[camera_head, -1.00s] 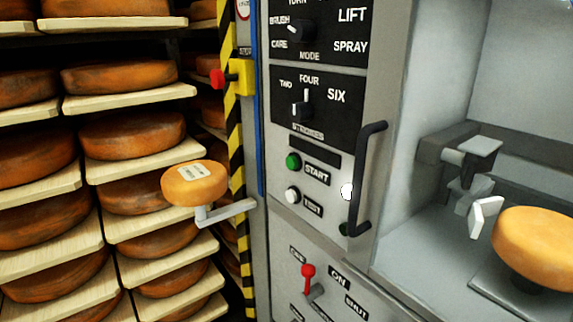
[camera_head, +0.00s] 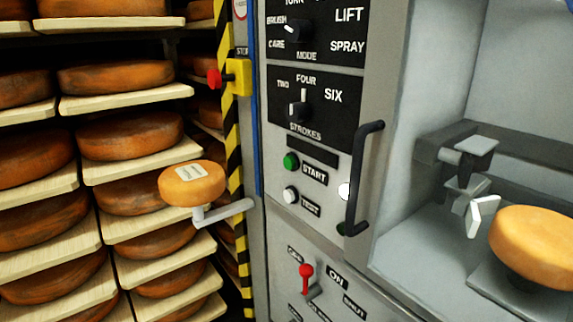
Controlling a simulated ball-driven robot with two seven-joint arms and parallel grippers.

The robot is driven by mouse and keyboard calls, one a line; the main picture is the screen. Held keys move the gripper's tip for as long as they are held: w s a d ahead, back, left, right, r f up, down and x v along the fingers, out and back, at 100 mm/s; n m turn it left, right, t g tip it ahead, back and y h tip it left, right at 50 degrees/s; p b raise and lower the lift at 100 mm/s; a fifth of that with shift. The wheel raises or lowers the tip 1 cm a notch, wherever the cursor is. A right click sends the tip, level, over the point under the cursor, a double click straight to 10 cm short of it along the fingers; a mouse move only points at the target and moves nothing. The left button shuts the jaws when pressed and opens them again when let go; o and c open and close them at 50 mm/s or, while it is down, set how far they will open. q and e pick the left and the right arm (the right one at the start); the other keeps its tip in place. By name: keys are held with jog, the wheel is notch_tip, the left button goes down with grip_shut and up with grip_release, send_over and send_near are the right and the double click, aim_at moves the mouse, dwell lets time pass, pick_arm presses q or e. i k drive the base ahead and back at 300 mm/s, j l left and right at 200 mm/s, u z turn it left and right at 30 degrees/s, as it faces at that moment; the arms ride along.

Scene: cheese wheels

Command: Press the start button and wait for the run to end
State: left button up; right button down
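The green start button (camera_head: 291,161) sits on the grey panel, left of its START label (camera_head: 314,173). A white button (camera_head: 290,195) beside the TEST label is just below it. Above, the strokes knob (camera_head: 299,107) stands below FOUR, and the mode knob (camera_head: 297,31) points left towards BRUSH. A pale orange cheese wheel (camera_head: 535,243) rests on a support inside the machine bay at the right, near a white pad (camera_head: 482,215) on a bracket. Neither of my grippers is in view, and nothing touches the start button.
A black vertical handle (camera_head: 364,180) stands out right of the buttons. A red-tipped lever (camera_head: 306,271) is below. A small labelled cheese (camera_head: 192,184) sits on a bracket arm at the left. A red stop button (camera_head: 214,78) on a yellow box and shelves of cheese wheels (camera_head: 130,135) stand left.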

aim_at(289, 163)
jog(key=i+j, duration=0.15)
jog(key=j, duration=0.2)
jog(key=i+j, duration=0.1)
jog(key=j, duration=0.3)
jog(key=i+j, duration=0.15)
jog(key=j, duration=0.2)
jog(key=i+j+z, duration=0.1)
jog(key=j, duration=0.3)
jog(key=i+j, duration=0.15)
jog(key=j, duration=0.2)
